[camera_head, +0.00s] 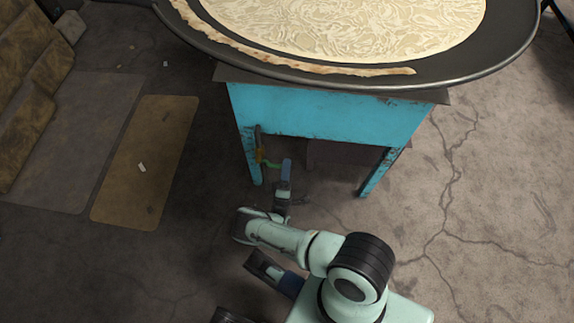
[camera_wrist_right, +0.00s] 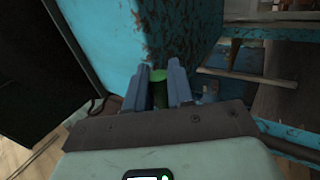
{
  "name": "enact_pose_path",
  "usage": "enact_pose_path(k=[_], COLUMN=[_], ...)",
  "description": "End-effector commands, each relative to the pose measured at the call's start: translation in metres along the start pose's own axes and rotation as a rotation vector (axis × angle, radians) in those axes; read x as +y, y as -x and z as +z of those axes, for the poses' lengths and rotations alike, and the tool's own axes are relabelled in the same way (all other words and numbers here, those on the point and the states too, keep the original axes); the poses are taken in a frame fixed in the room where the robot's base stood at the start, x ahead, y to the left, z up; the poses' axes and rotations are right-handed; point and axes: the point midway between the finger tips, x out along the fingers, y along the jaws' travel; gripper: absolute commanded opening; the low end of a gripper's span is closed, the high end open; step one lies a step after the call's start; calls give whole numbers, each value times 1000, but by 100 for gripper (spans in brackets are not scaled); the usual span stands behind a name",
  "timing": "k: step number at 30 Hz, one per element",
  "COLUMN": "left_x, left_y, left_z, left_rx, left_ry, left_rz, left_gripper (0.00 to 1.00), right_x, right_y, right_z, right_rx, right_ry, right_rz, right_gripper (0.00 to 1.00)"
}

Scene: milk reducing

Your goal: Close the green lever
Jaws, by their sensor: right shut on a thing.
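The green lever (camera_head: 271,164) is on a pipe at the left front leg of the blue stand, low under the large pan. My right gripper (camera_head: 286,168) reaches up to it from below. In the right wrist view, the green lever (camera_wrist_right: 159,91) sits between the two blue-grey fingers of my right gripper (camera_wrist_right: 159,84), which are shut on it. The fingers hide part of the lever.
The blue stand (camera_head: 320,112) carries a wide black pan (camera_head: 455,78) with a pale, patterned flat sheet of food (camera_head: 350,25). A brown mat (camera_head: 145,165) lies on the floor at left. Cracked bare floor (camera_head: 480,200) is clear at right.

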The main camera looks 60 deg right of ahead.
Motion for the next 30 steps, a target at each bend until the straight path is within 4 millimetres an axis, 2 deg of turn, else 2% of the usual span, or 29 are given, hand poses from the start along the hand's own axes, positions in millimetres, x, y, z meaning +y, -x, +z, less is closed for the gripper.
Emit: enact_pose_path(k=[5, 6, 7, 8, 16, 19, 30], left_x=[0, 0, 0, 0, 0, 0, -3], left_y=[0, 0, 0, 0, 0, 0, -3], left_z=[0, 0, 0, 0, 0, 0, 3], left_rx=[0, 0, 0, 0, 0, 0, -12], left_ry=[0, 0, 0, 0, 0, 0, 3], left_rz=[0, 0, 0, 0, 0, 0, -5], left_gripper=[57, 57, 57, 57, 57, 57, 57], right_x=[-1, -1, -1, -1, 0, -1, -1], right_y=[2, 2, 2, 1, 1, 8, 66], right_z=[-2, -2, -2, -2, -1, -1, -2], right_rx=[1, 1, 1, 1, 0, 2, 3], right_ry=[-6, -6, -6, -6, -2, -2, -4], right_rz=[-5, -5, -5, -5, -3, -4, -5], right_gripper=[0, 26, 35, 39, 39, 39, 39])
